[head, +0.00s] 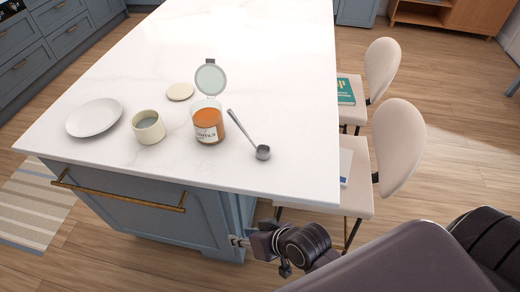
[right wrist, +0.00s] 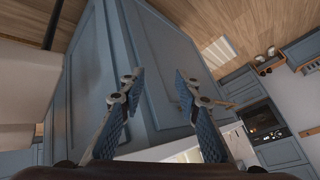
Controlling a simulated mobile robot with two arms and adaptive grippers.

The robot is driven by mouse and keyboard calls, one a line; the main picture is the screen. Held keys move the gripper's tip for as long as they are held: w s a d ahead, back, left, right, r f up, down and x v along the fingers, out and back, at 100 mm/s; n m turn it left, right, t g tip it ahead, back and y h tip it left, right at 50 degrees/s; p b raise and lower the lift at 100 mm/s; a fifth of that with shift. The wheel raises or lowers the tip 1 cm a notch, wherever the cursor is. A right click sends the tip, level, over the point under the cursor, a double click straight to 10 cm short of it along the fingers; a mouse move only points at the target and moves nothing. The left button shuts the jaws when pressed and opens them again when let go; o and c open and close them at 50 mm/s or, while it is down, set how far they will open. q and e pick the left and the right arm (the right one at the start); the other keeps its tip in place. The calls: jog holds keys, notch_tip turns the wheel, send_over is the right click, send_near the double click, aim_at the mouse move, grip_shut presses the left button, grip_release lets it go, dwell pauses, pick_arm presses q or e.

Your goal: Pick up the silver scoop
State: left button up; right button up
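The silver scoop (head: 251,139) lies on the white countertop (head: 200,50) near its front right corner, its handle pointing up and left toward an open glass jar (head: 208,125) of orange contents. The scoop is not visible in the right wrist view. My right gripper (head: 236,241) is below the counter's front edge, in front of the blue island cabinet, away from the scoop. In the right wrist view its two blue-padded fingers (right wrist: 158,100) are spread apart with nothing between them. My left gripper is not in view.
A beige cup (head: 148,127), a white plate (head: 94,117) and a round lid (head: 180,91) stand left of the jar. Two cream chairs (head: 398,140) line the island's right side, with books on their seats. The counter behind is clear. A brass handle (head: 120,197) juts from the cabinet front.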

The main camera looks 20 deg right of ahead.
aim_at(237, 125)
jog(key=w+a+r+m+t+y, duration=0.3)
jog(key=w+a+r, duration=0.15)
jog(key=r, duration=0.55)
jog(key=w+a+r+m+t+y, duration=0.2)
jog(key=w+a+r+t+y, duration=0.15)
jog(key=a+r, duration=0.4)
jog(key=w+d+r+m+t+h, duration=0.35)
jog(key=r+m+t, duration=0.35)
jog(key=r+m, duration=0.4)
jog(key=w+d+f+m+g+h, duration=0.2)
jog(key=d+f+m+h, duration=0.2)
jog(key=d+m+h, duration=0.45)
jog(key=w+d+f+m+g+h, duration=0.2)
jog(key=d+f+m+h, duration=0.3)
jog(key=m, duration=0.6)
jog(key=shift+m+h, duration=0.25)
jog(key=shift+h, duration=0.3)
jog(key=w+d+p, duration=0.1)
jog(key=w, duration=0.1)
jog(key=w+d+r+p, duration=0.1)
jog(key=w+p, duration=0.1)
jog(key=w, duration=0.1)
jog(key=shift+w+d+r, duration=0.3)
jog(key=shift+w+d, duration=0.05)
jog(key=shift+d, duration=0.05)
jog(key=shift+w+d+f, duration=0.1)
jog(key=shift+w+f, duration=0.05)
jog(key=shift+w, duration=0.15)
